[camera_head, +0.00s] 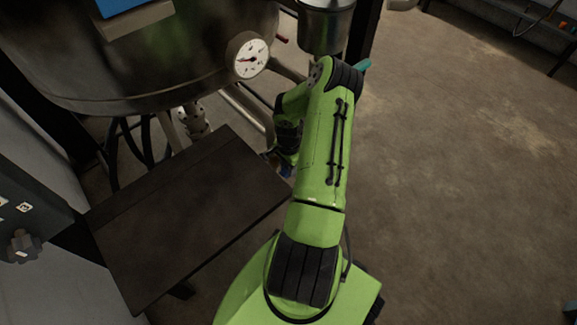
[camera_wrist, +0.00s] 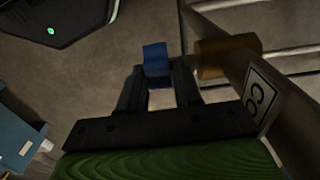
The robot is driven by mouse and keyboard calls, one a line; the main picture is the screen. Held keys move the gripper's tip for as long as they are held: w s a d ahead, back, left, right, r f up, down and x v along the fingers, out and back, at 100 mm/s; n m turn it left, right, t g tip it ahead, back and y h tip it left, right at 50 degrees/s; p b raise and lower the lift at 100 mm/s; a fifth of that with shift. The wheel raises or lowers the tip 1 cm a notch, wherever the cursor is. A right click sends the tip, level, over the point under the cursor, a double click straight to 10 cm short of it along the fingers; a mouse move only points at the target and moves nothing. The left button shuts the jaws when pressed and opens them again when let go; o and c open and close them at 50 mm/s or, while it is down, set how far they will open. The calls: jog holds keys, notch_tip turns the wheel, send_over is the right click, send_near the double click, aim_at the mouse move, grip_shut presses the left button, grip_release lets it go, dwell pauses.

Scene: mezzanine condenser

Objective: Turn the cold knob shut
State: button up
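The blue knob (camera_wrist: 155,60) shows at my fingertips in the wrist view, in line with the gap between the two dark fingers. A small patch of blue (camera_head: 287,171) shows beside my arm in the head view. My gripper (camera_wrist: 160,76) has its fingers apart, with the blue knob filling most of the gap at the tips. I cannot tell whether the fingers press on it. A brass fitting (camera_wrist: 225,58) sits to its right, on a pipe with a white label (camera_wrist: 262,97) reading "Co", the rest cut off. My gripper's tips are mostly hidden in the head view.
A large metal vessel (camera_head: 150,70) with a round gauge (camera_head: 247,56) stands at the upper left. A dark flat tabletop (camera_head: 185,215) lies left of my arm. A metal cylinder (camera_head: 325,28) stands at the top. The floor (camera_head: 450,200) on the right is clear.

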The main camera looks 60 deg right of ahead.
grip_shut()
jog(key=shift+d+y, duration=0.1)
jog(key=shift+y, duration=0.2)
jog(key=shift+s+d+f+t+y, duration=0.1)
jog(key=shift+d+t+y, duration=0.05)
jog(key=shift+y, duration=0.45)
jog(key=shift+d+f+t+y, duration=0.1)
jog(key=shift+t+y, duration=0.05)
jog(key=shift+y, duration=0.45)
jog(key=shift+d+f+t+y+b, duration=0.15)
jog(key=shift+t+y+b, duration=0.4)
jog(key=shift+y, duration=0.75)
jog(key=shift+o, duration=2)
grip_release()
